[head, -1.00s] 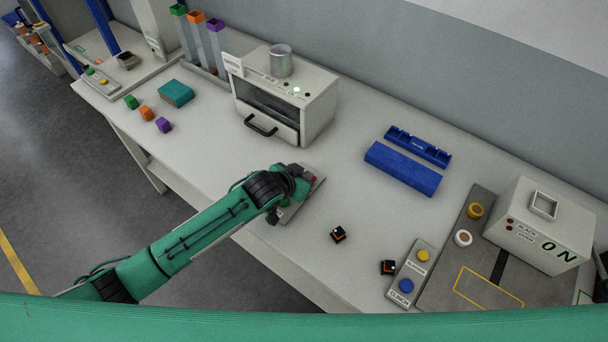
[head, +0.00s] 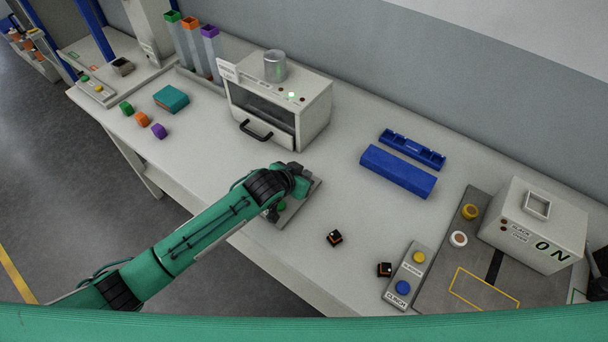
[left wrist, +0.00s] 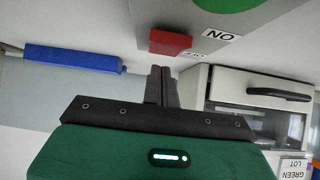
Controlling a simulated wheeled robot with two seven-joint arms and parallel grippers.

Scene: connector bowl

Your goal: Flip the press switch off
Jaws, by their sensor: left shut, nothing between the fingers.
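The switch panel (head: 301,208) lies on the near part of the table, partly covered by my left wrist. Its green round button (head: 282,206) shows beside my left gripper. In the left wrist view the red block-shaped button (left wrist: 170,42) sits by a partly cut-off label, with an ON label near the green button (left wrist: 225,3). My left gripper (left wrist: 160,70) is shut and empty, its tips close to the red button; whether they touch it I cannot tell. A dark part at the head view's right edge may be my right gripper; its jaws are unclear.
A white oven-like box (head: 312,104) with a lit green lamp stands behind the panel, a metal cup (head: 275,66) on top. Blue blocks (head: 398,172) lie to the right. Small dark parts (head: 334,238) and a button panel (head: 411,270) lie at front right.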

